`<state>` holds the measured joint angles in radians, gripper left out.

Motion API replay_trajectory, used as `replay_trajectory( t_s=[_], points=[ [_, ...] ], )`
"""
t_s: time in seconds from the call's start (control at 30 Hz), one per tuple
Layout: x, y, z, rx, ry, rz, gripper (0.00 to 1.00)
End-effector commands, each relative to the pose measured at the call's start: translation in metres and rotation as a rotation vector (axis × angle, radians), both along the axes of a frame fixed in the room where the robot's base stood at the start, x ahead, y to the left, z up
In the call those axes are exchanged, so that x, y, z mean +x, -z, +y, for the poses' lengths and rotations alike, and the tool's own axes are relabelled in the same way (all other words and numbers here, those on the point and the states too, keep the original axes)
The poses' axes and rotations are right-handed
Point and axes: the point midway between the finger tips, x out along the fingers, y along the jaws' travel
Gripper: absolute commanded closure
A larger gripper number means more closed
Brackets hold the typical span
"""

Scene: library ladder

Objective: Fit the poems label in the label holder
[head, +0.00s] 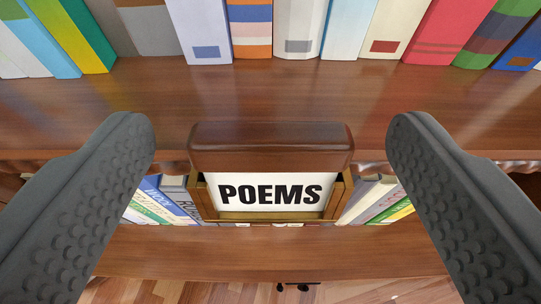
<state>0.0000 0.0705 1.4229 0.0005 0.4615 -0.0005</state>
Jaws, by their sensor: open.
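The poems label (269,194) is a white card with black "POEMS" lettering under a brown wooden top bar (270,146). It sits in the label holder (270,216), a brass-coloured frame at the shelf edge. The frame shows on both sides of the card and along its bottom. Whether the card is fully seated is hard to tell. My gripper (270,138) is open, with one dark textured finger on each side of the label. Both fingers are clear of the label and the holder.
The wooden shelf (300,90) carries a row of upright books (283,30) at the back. More books (160,203) show on a lower level, left and right of the holder. A lower wooden board (270,250) and the plank floor (150,291) lie below.

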Motion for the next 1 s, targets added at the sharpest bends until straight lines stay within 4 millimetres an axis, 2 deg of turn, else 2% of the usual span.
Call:
replay_trajectory(
  t_s=[0.13,0.27,1.0],
  points=[
    [-0.003,-0.001,0.000,0.000,0.000,0.000,0.21],
    [-0.015,-0.007,0.000,0.000,0.000,-0.001,0.21],
    [-0.140,-0.057,0.000,0.000,0.000,-0.002,0.21]
  ],
)
